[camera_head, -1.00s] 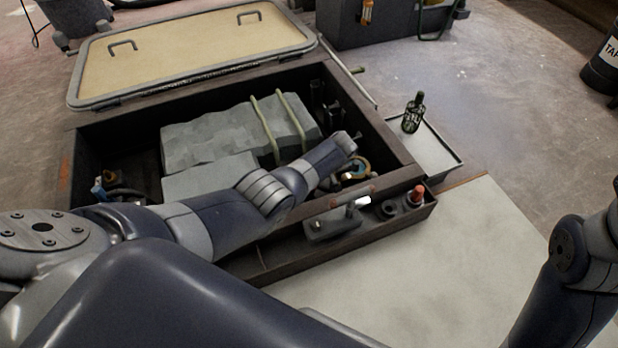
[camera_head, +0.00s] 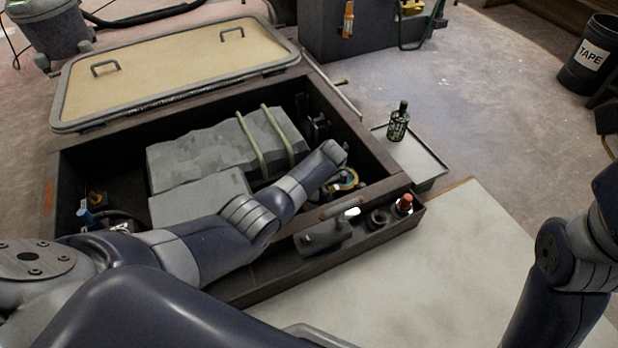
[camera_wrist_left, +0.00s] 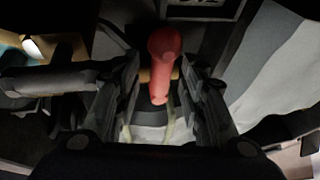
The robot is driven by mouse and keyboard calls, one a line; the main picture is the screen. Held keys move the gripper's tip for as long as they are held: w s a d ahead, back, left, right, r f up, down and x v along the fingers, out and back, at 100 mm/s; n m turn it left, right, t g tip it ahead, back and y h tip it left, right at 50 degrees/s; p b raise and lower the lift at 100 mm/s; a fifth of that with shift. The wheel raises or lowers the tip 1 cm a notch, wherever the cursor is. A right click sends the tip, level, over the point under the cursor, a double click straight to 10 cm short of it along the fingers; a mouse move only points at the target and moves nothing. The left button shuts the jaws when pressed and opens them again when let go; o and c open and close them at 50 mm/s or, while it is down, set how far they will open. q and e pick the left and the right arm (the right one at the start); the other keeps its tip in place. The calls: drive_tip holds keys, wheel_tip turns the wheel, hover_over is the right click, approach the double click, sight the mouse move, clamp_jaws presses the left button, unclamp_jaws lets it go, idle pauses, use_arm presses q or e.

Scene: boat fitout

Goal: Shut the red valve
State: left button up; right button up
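The red valve handle (camera_wrist_left: 163,66) shows in the left wrist view as a rounded red lever, with a brass-coloured piece behind it. My left gripper (camera_wrist_left: 160,80) has one finger on each side of the handle. Its fingers are apart, with a narrow gap to the red lever. In the head view my left arm reaches down into the open hatch, and its wrist hides the gripper and the red handle. Only my right arm's links show at the right edge; its gripper is out of view.
The hatch box (camera_head: 375,150) has dark raised walls around the arm. Inside lie grey blocks (camera_head: 195,160) with pale straps. A front tray (camera_head: 250,290) holds a tool and a red-topped item (camera_head: 404,204). A dark bottle (camera_head: 398,122) stands on a side tray. The hatch lid (camera_head: 175,60) lies open behind.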

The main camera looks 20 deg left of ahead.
use_arm(q)
drive_tip(key=v, duration=1)
idle(0.3)
